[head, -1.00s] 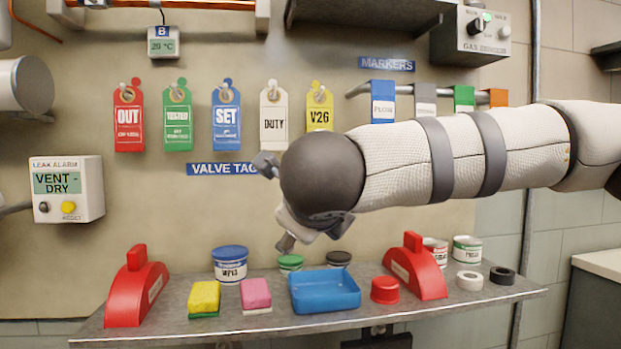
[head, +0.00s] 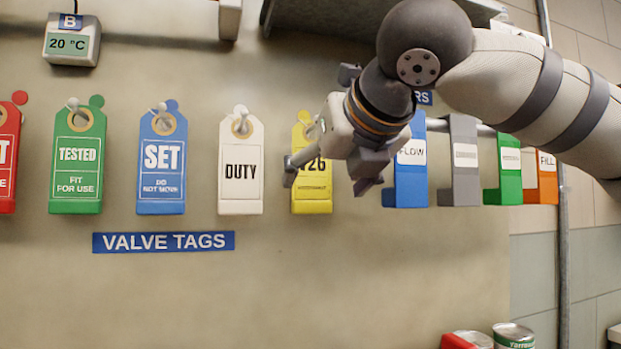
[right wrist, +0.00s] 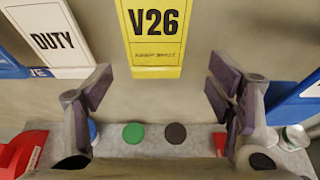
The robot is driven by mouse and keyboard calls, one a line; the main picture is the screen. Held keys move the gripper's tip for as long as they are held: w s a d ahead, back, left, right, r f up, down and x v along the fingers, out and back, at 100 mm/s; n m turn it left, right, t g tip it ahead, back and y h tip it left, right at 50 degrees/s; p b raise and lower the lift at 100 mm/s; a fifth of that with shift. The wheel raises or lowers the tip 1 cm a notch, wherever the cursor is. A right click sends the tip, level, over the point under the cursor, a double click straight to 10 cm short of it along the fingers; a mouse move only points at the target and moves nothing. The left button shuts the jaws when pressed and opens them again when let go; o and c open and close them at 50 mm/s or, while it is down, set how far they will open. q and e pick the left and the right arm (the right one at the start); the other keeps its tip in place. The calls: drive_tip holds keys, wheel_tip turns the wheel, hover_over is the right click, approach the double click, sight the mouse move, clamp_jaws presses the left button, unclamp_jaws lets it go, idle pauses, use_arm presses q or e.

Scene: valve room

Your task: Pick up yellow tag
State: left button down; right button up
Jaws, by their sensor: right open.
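The yellow tag (head: 312,202), marked V26, hangs on the wall at the right end of the row of valve tags. My right gripper (head: 326,174) is in front of it and hides part of its upper right side. In the right wrist view the lower part of the yellow tag (right wrist: 155,40) shows beyond and between the open fingers (right wrist: 158,92). The fingers are spread to either side and nothing is between the pads. The tag's upper part is out of that view. My left gripper is not in view.
The white DUTY tag (head: 241,180) hangs just left of the yellow tag. A blue marker (head: 410,165) hangs close on the right, with grey, green and orange ones beyond. A shelf with pots (right wrist: 133,133) lies below.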

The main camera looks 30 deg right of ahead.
sight(312, 190)
drive_tip(key=x, duration=0.5)
drive_tip(key=shift+a+b, duration=0.3)
drive_tip(key=shift+b, duration=0.1)
drive_tip(key=shift+w+d+r, duration=0.1)
drive_tip(key=shift+w, duration=0.35)
drive_tip(key=shift+s, duration=0.1)
drive_tip(key=shift+s+r, duration=0.1)
drive_tip(key=shift+c, duration=1.3)
drive_tip(key=c, duration=0.7)
